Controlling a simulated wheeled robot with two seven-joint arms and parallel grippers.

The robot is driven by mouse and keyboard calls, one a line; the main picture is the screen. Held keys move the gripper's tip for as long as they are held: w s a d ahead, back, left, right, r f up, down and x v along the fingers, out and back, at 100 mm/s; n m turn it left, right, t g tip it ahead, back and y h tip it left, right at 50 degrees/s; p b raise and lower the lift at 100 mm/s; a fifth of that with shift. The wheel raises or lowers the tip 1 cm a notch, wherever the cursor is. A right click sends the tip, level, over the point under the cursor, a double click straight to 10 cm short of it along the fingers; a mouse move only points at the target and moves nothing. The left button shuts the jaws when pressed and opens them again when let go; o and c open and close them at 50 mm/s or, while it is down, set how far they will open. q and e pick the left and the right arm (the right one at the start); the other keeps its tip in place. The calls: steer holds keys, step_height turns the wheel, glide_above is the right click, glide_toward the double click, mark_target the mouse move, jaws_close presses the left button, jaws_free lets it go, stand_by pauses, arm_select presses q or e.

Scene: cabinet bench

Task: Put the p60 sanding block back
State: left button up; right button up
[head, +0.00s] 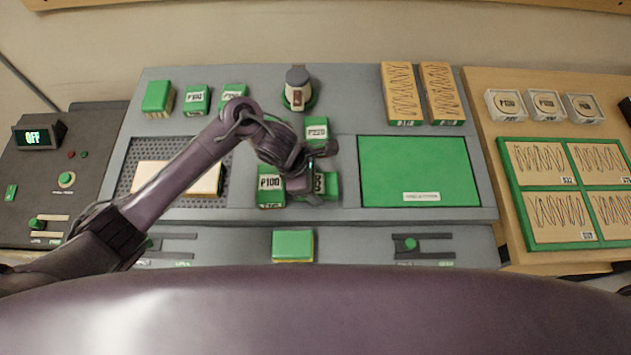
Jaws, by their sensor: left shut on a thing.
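My left gripper (312,172) is shut on a green sanding block (328,188) near the middle of the bench. The gripper covers most of the block's label, so I cannot read its grit. A green block labelled P100 (270,184) is just left of it, and a block labelled P220 (316,130) is behind it. I cannot tell whether the held block touches the surface below. No label reading P60 is clear to me. My right gripper is not in view.
Several green blocks (196,99) stand at the back left. A pale board (150,175) lies on the perforated plate under my arm. The green mat (415,165) is clear. Another green block (293,245) sits at the front.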

arm_select(q)
steer(key=shift+f, duration=0.15)
steer(key=o, duration=0.8)
steer(key=shift+c, duration=0.2)
steer(key=shift+o, duration=0.9)
steer(key=shift+r, duration=0.35)
steer(key=b+v, duration=0.1)
steer(key=v, duration=0.3)
steer(key=shift+w+a+r, duration=0.1)
steer(key=shift+a+r, duration=0.1)
steer(key=shift+r, duration=0.1)
steer(key=v, duration=0.6)
steer(key=shift+p, duration=0.3)
steer(key=shift+a+r, duration=0.15)
steer(key=shift+r, duration=0.3)
